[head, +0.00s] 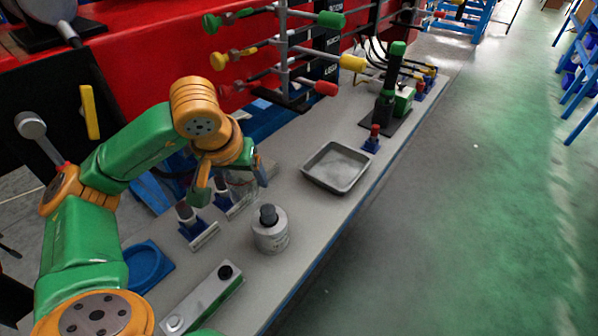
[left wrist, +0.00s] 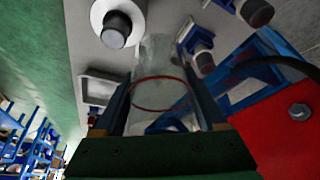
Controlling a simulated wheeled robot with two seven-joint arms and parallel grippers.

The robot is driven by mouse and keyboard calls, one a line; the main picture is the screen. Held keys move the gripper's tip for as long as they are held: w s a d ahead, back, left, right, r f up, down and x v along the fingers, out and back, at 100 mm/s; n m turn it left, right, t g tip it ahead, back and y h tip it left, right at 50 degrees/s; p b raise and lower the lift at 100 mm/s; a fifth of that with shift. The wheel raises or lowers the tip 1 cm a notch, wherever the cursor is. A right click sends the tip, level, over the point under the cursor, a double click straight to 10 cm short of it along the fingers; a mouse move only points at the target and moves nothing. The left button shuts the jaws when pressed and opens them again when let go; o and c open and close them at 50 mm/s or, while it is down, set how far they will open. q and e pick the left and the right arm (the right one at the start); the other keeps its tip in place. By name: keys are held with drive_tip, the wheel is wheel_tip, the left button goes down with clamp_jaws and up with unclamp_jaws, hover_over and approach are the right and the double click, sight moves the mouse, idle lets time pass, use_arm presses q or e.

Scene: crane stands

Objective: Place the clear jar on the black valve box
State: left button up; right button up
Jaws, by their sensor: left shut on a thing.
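My left gripper (head: 230,183) is shut on the clear jar (head: 242,186), holding it over the back part of the grey bench. In the left wrist view the jar (left wrist: 158,88), see-through with a red ring, sits between the two fingers (left wrist: 165,105). In the head view the arm partly hides the jar, and its height above the bench is hard to tell. I cannot make out for certain which thing is the black valve box. A black base (head: 397,122) under a green device stands farther along the bench. My right gripper is not in view.
A white can with a black cap (head: 271,230) stands just in front of the jar. A grey tray (head: 337,167) lies to the right. A blue holder (head: 147,264) and a grey block with a black knob (head: 205,300) are nearer. Coloured handles (head: 290,60) jut out behind.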

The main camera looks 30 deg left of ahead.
use_arm(q)
drive_tip(key=w+f, duration=0.2)
drive_tip(key=w+d+f, duration=0.1)
drive_tip(key=w+f, duration=0.2)
drive_tip(key=w+d+f, duration=0.1)
drive_tip(key=w+f, duration=0.1)
drive_tip(key=w, duration=0.1)
drive_tip(key=shift+f, duration=1.95)
drive_tip(key=o, duration=1.3)
drive_tip(key=shift+r+p, duration=0.1)
drive_tip(key=shift+p, duration=0.2)
